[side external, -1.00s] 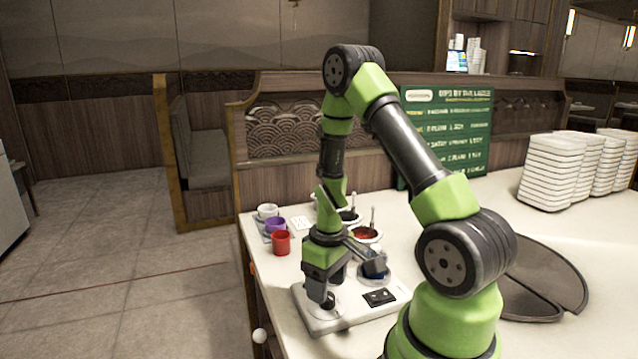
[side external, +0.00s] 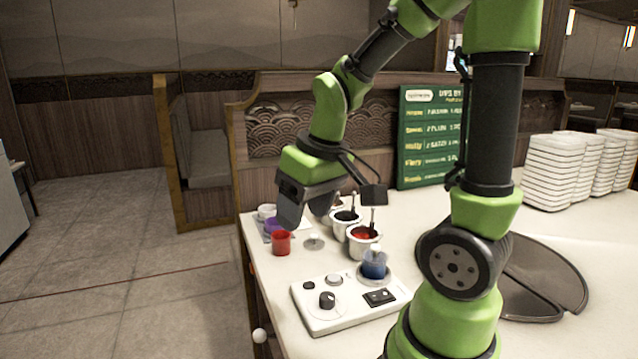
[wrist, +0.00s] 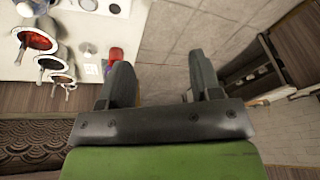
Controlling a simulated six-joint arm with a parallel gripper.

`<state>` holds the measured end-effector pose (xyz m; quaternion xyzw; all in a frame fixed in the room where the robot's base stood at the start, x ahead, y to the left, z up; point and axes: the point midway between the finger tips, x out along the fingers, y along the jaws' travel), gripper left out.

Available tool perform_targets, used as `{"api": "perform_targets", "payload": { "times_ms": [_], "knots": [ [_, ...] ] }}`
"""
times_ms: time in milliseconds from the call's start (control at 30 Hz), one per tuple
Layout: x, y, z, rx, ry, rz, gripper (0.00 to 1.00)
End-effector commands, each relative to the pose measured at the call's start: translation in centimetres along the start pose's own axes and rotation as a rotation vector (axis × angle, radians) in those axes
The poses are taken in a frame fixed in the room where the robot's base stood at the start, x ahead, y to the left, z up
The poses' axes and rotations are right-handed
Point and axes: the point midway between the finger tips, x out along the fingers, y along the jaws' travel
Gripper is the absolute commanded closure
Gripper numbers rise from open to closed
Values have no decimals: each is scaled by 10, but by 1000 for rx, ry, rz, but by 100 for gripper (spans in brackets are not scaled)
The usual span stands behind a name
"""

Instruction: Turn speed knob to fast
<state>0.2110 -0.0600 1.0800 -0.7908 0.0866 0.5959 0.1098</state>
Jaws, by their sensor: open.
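The white control panel (side external: 340,322) lies on the counter near its front left edge. A black knob (side external: 327,300) stands on its left half with a round dial marking around it. I cannot read the dial or tell which speed it points to. My gripper (side external: 305,215) is raised behind the panel, above the cups, well apart from the knob. In the wrist view my gripper (wrist: 160,75) has its two fingers wide apart with nothing between them. Part of the panel (wrist: 101,9) shows at the top of that view.
A red cup (side external: 281,242), a purple cup (side external: 274,226) and a white cup (side external: 267,211) stand at the counter's left edge. Sauce wells with ladles, including a red one (side external: 364,236), stand behind the panel. A blue container (side external: 374,264) is at its back right.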

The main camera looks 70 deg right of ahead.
Motion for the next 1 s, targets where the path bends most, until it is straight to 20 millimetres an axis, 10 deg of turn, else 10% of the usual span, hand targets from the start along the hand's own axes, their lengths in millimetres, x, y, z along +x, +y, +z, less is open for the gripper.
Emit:
{"api": "perform_targets", "payload": {
  "times_ms": [500, 1000],
  "knots": [
    [-66, -53, 35, 60, 201, -150, 42],
    [-84, -65, 54, 86, 250, -229, 42]
  ]
}}
